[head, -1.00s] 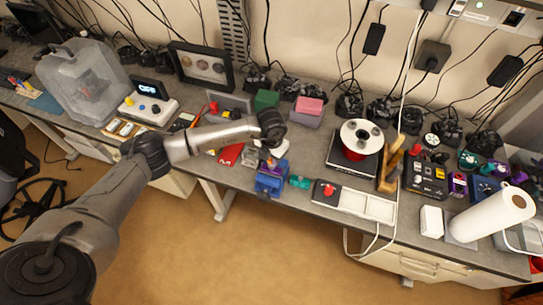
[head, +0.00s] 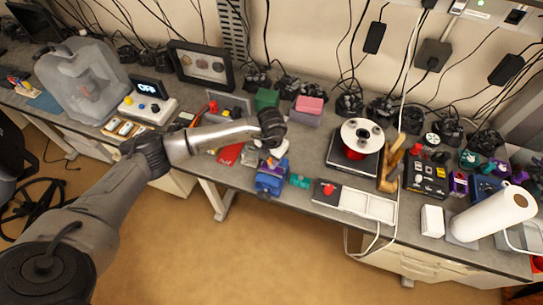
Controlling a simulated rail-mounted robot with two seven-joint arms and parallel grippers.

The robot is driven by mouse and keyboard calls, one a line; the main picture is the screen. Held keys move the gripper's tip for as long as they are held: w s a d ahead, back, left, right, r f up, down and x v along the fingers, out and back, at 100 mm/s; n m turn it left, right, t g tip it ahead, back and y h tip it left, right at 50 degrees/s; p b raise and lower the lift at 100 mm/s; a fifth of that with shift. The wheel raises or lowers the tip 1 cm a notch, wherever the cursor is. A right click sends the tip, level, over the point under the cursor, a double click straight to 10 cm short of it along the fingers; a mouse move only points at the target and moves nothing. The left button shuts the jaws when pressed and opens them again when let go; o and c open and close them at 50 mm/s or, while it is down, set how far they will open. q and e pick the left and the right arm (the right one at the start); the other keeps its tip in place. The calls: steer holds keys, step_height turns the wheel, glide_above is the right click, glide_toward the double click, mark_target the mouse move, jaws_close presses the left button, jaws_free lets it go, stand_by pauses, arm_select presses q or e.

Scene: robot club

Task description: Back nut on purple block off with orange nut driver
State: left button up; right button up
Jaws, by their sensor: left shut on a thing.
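My left arm reaches in from the left, and its gripper (head: 272,152) points down over a blue vise (head: 271,181) at the bench's front edge. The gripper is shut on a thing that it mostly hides. A small orange bit shows by the fingers, which fits the orange nut driver. A patch of purple (head: 281,149) shows just beside the fingers above the vise, likely the purple block. Its nut is too small and covered to see. I cannot tell whether the driver touches the nut. My right gripper is not in view.
A teal piece (head: 300,181) lies right of the vise. A white tray (head: 368,206) is further right, near a spool (head: 362,138) and a wooden stand (head: 392,165). A red piece (head: 230,154) lies left of the gripper. Pink (head: 309,105) and green (head: 266,98) blocks stand behind.

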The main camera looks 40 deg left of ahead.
arm_select(q)
steer(key=shift+f, duration=0.15)
stand_by(0.6)
steer(key=o, duration=0.9)
